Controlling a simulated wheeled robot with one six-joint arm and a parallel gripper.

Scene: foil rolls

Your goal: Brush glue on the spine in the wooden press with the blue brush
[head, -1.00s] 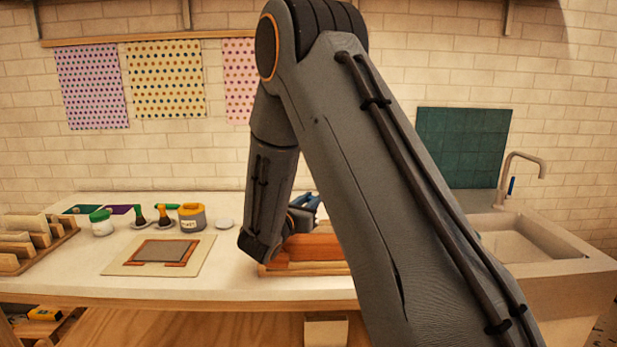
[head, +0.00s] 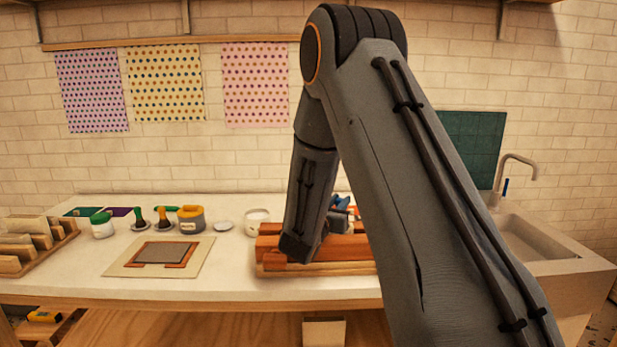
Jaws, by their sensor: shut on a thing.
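The wooden press (head: 268,246), made of reddish-brown bars on a paler base, lies on the counter at centre. My arm covers its middle and right part. My gripper (head: 342,222) is over the press, mostly hidden behind my own arm. A blue piece, the blue brush (head: 340,202), shows at the gripper, which is shut on it. The brush's bristles are hidden, so I cannot tell whether they touch anything. The spine in the press cannot be made out from here.
A white pot (head: 256,219) stands behind the press. A sink (head: 540,235) is right.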

